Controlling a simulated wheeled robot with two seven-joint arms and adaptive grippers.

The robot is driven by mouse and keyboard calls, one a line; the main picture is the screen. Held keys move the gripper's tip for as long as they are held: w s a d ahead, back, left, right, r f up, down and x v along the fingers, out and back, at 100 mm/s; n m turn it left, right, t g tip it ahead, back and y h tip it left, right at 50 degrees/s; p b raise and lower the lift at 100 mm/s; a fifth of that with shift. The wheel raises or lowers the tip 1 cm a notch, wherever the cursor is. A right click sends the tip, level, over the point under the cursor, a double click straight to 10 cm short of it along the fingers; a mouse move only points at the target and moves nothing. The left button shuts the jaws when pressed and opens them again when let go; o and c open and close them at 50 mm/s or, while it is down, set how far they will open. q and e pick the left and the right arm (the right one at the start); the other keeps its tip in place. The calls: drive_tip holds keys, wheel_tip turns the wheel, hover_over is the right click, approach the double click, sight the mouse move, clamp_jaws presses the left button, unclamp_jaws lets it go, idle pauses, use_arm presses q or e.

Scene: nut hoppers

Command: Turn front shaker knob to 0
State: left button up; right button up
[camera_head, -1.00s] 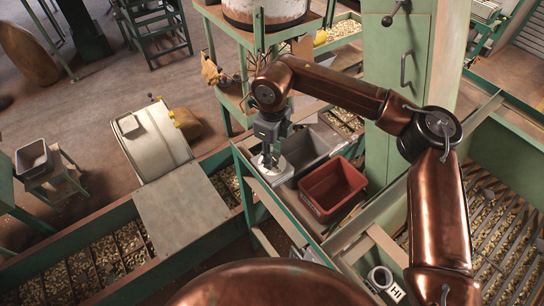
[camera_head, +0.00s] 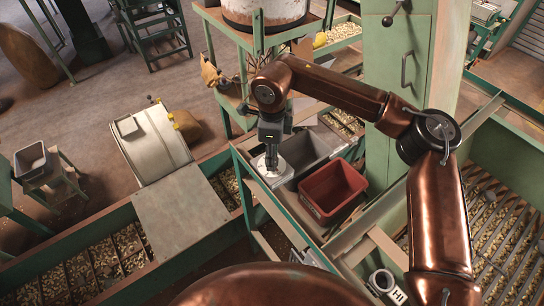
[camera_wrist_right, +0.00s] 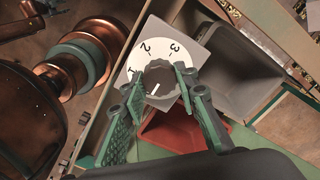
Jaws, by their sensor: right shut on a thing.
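The front shaker knob (camera_wrist_right: 161,76) is a dark grey, scalloped round knob on a white dial (camera_wrist_right: 150,50) set on a grey plate. The figures 1, 2 and 3 show on the dial; its lower part is hidden by the knob and fingers. A white pointer line on the knob points to the lower left in the wrist view, past the 1. My right gripper (camera_wrist_right: 159,78) is shut on the knob, one finger on each side. In the head view, the right gripper (camera_head: 271,164) points down at the white dial (camera_head: 284,174). My left gripper is not in view.
A red bin (camera_head: 331,191) stands right of the dial, with a grey bin (camera_head: 306,152) behind it. A green cabinet (camera_head: 397,85) with handles rises behind my right arm. Green-framed troughs of nuts (camera_head: 110,265) lie at the left. A HI-marked dial (camera_head: 383,280) sits at the lower right.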

drive_tip(key=o, duration=1.1)
drive_tip(key=shift+r, duration=0.1)
wheel_tip(320, 180, up, 12)
drive_tip(key=shift+f, duration=0.1)
idle(0.3)
